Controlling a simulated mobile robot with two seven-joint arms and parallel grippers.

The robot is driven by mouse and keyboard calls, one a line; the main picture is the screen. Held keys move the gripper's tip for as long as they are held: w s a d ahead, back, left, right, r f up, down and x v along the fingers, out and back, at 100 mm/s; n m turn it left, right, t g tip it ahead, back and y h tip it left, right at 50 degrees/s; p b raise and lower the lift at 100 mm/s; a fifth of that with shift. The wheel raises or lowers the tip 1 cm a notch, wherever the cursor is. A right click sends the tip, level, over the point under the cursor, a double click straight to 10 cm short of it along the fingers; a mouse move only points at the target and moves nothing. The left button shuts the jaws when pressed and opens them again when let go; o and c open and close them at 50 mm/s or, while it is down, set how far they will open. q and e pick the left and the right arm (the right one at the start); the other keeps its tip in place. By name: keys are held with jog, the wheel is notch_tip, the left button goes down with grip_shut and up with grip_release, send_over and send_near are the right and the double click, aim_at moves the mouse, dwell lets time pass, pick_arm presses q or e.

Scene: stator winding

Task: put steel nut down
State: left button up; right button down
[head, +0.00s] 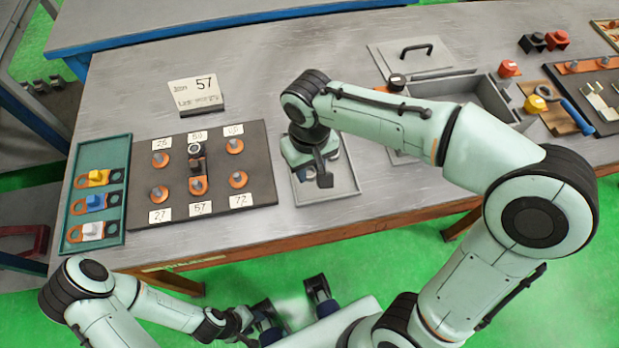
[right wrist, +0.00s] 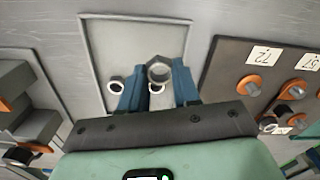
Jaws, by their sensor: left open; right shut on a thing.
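My right gripper (head: 322,180) is over the shallow grey tray (head: 345,193) in the middle of the table. In the right wrist view, its blue fingers (right wrist: 158,85) are shut on a steel nut (right wrist: 159,69), held between the tips above the tray (right wrist: 135,22). Ring-shaped parts (right wrist: 115,86) show lower down, partly behind the fingers. In the head view the nut is hidden by the gripper. I cannot tell the gap between nut and tray floor. My left gripper (head: 289,296) is open and empty, low in front of the table.
Left of the tray is a dark board (head: 222,190) with labelled posts on orange rings. A green tray (head: 128,190) with coloured terminals lies further left. A grey open bin (head: 480,92) and tools lie to the right.

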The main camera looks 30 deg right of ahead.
aim_at(309, 186)
jog(key=shift+f+b, duration=0.4)
jog(key=shift+f, duration=2.1)
jog(key=shift+f, duration=0.1)
jog(key=shift+f, duration=0.1)
jog(key=c, duration=1.1)
grip_release()
